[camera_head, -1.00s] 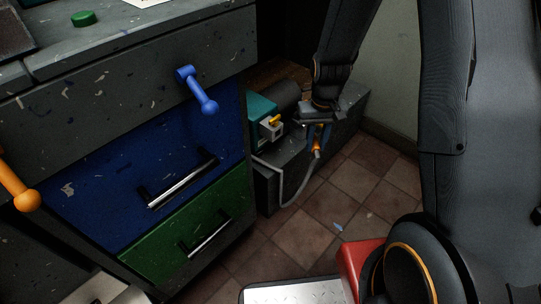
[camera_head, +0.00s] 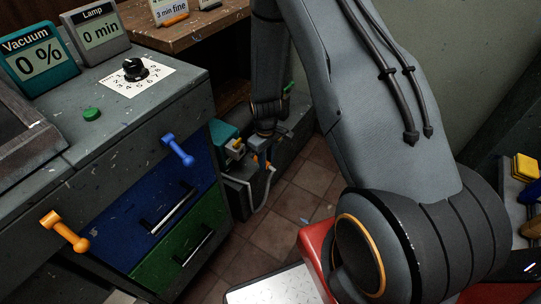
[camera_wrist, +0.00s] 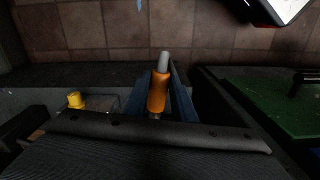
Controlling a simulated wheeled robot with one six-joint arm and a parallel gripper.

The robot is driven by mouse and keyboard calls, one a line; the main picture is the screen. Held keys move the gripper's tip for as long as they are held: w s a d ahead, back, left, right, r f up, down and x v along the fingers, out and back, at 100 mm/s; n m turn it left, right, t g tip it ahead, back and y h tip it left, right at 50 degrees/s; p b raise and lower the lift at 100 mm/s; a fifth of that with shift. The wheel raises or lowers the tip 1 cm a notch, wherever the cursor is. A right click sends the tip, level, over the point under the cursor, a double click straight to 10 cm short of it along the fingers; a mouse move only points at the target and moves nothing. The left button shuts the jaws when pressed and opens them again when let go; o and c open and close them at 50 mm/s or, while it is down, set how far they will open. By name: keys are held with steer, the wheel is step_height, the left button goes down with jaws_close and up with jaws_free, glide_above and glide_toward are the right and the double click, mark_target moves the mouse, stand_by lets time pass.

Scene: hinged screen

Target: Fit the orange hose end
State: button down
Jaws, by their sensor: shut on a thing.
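My gripper (camera_head: 261,158) is low beside the bench, its blue fingers closed around the orange hose end (camera_wrist: 158,92). In the wrist view the hose end lies between the fingers, with its pale grey tip sticking out beyond them. A teal unit (camera_head: 222,133) with a grey block and a yellow part (camera_head: 238,143) stands just left of my gripper. The yellow part also shows in the wrist view (camera_wrist: 75,99). The hose end is apart from it.
The cabinet with a blue drawer (camera_head: 165,195) and a green drawer (camera_head: 185,245) stands left. Blue (camera_head: 178,150) and orange (camera_head: 65,232) handles stick out from its front. A vacuum display (camera_head: 38,58) reads 0 %. Tiled floor (camera_head: 290,205) is clear below my gripper.

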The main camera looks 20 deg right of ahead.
mark_target(255, 158)
steer(key=shift+s+d+r+n+p, duration=0.2)
steer(key=shift+s+n+p, duration=0.35)
steer(key=shift+p, duration=0.65)
steer(key=shift+s+d+f+n+p, duration=0.1)
steer(key=shift+s+f+n+p, duration=0.15)
steer(key=shift+p, duration=0.35)
steer(key=shift+w+a+b, duration=0.35)
steer(key=shift+w+a, duration=0.3)
steer(key=shift+w, duration=0.3)
steer(key=shift+w+a+b, duration=0.35)
steer(key=shift+w+a, duration=0.3)
steer(key=shift+w, duration=0.25)
steer(key=shift+w+a, duration=0.3)
steer(key=shift+w, duration=0.1)
steer(key=shift+w+a, duration=0.2)
steer(key=shift+w, duration=0.05)
steer(key=shift+w+a+b, duration=0.45)
steer(key=shift+w+b, duration=0.05)
steer(key=shift+w, duration=0.2)
